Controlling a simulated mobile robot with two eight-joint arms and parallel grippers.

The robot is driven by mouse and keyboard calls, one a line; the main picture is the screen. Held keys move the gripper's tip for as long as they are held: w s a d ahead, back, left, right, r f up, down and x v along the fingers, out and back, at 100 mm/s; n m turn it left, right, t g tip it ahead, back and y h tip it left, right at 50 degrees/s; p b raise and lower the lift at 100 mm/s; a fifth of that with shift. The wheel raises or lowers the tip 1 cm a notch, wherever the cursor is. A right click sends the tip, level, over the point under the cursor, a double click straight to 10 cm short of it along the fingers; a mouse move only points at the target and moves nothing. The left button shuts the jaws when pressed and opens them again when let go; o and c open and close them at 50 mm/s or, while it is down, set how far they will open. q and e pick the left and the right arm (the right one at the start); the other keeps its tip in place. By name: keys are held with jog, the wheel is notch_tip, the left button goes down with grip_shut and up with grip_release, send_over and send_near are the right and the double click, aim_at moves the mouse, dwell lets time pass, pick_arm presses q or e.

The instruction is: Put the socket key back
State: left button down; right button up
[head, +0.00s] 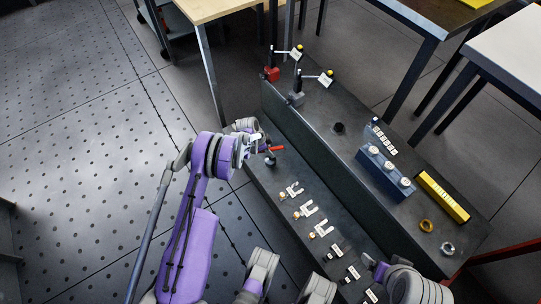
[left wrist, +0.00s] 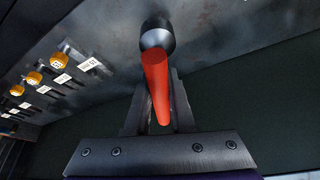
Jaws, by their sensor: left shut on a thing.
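The socket key shows as a red handle (head: 275,149) at the left part of the dark bench in the head view. In the left wrist view its red handle (left wrist: 156,82) runs between the fingers toward a rounded grey and black end (left wrist: 157,36). My left gripper (head: 263,148) is shut on the red handle, above the bench's lower front ledge. The rounded end is close to the bench surface; I cannot tell whether it touches.
The front ledge (head: 262,177) carries a row of labelled holders with orange-yellow pieces (head: 297,215). A blue block with white caps (head: 385,171), a yellow bar (head: 442,197) and two rings (head: 426,225) sit on the upper bench. Red (head: 271,74) and grey (head: 296,98) labelled stands are at its far end.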

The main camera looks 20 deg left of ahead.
aim_at(270, 160)
pick_arm(q)
jog(key=shift+f, duration=1.35)
jog(key=shift+f+b, duration=0.1)
jog(key=shift+b, duration=0.25)
jog(key=c, duration=1.2)
grip_release()
jog(key=shift+f, duration=0.1)
jog(key=o, duration=0.4)
jog(key=shift+o, duration=0.2)
